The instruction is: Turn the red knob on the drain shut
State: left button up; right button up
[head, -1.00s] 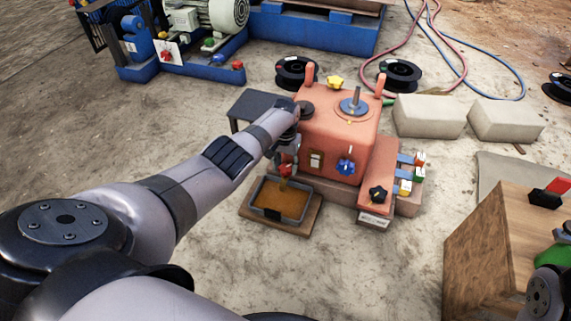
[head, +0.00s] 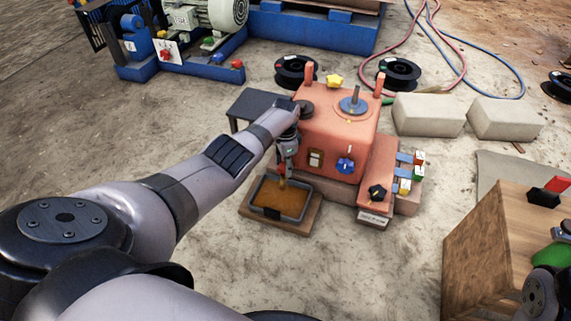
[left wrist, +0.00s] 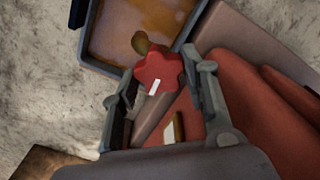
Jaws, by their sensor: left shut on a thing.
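The red knob (left wrist: 160,66) is star-shaped with a white mark and shows in the left wrist view, on the drain above the tray. My left gripper (left wrist: 163,76) has a finger on each side of it and is shut on it. In the head view my left gripper (head: 287,152) is at the front left of the orange machine (head: 333,130), and it hides the knob there. The brass drain spout (head: 283,182) shows just below the gripper, and also beyond the knob in the left wrist view (left wrist: 142,42).
A dark tray of brown liquid (head: 262,212) stands on a board under the spout. The machine's front has a blue knob (head: 345,166), with a black knob (head: 377,193) to the right. A dark stand (head: 250,104) is behind my left arm. A wooden box (head: 490,245) is at right.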

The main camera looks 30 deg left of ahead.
pick_arm(q)
jog(key=shift+w+m, duration=0.1)
jog(key=shift+m, duration=0.3)
jog(key=o, duration=1.1)
jog(key=shift+o, duration=0.2)
jog(key=shift+r, duration=0.15)
notch_tip(320, 180, up, 12)
jog(key=shift+d+f, duration=0.1)
jog(key=shift+f, duration=0.1)
